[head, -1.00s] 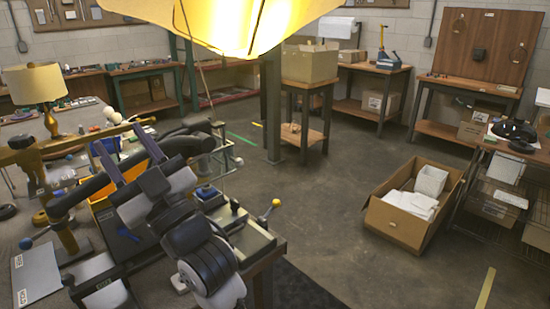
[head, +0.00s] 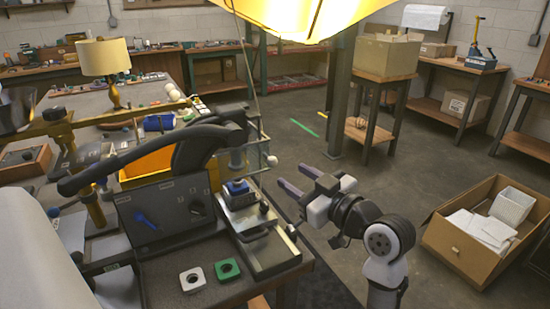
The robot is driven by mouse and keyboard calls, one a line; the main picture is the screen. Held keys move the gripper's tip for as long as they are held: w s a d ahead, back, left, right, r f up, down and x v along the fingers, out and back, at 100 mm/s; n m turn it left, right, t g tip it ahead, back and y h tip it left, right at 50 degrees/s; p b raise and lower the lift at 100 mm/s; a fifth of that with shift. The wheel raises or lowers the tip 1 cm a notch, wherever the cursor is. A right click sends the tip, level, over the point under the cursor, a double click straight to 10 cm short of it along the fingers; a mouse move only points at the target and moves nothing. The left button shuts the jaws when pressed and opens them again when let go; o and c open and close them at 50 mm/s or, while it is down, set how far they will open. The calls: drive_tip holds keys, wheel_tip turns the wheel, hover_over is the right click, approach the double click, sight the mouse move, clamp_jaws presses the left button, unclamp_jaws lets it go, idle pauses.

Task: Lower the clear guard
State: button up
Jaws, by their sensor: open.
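The clear guard (head: 254,133) is a see-through panel in a thin pale frame, standing at the back right of the bench machine, with a white knob (head: 272,160) at its lower right. Below and in front of it, a blue block (head: 238,187) sits on a metal bed. My gripper (head: 293,175) is open and empty, to the right of the bed and apart from the guard. Its two purple-grey fingers point up and left towards the machine. Parts of the guard's frame are hard to make out against the background.
A black curved arm (head: 150,160) crosses the machine above a dark control panel (head: 165,215). White and green square pieces (head: 192,279) lie on the bench front. A cardboard box (head: 480,240) stands on the floor at right. A yellow lampshade hangs overhead (head: 300,15). Open floor lies behind my gripper.

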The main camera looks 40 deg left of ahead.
sight(276, 165)
drive_tip(key=a, duration=0.3)
drive_tip(key=w+a+p, duration=0.1)
drive_tip(key=a, duration=0.1)
drive_tip(key=w+a+p, duration=0.1)
drive_tip(key=a, duration=0.2)
drive_tip(key=shift+a, duration=0.3)
drive_tip(key=shift+s, duration=0.1)
clamp_jaws()
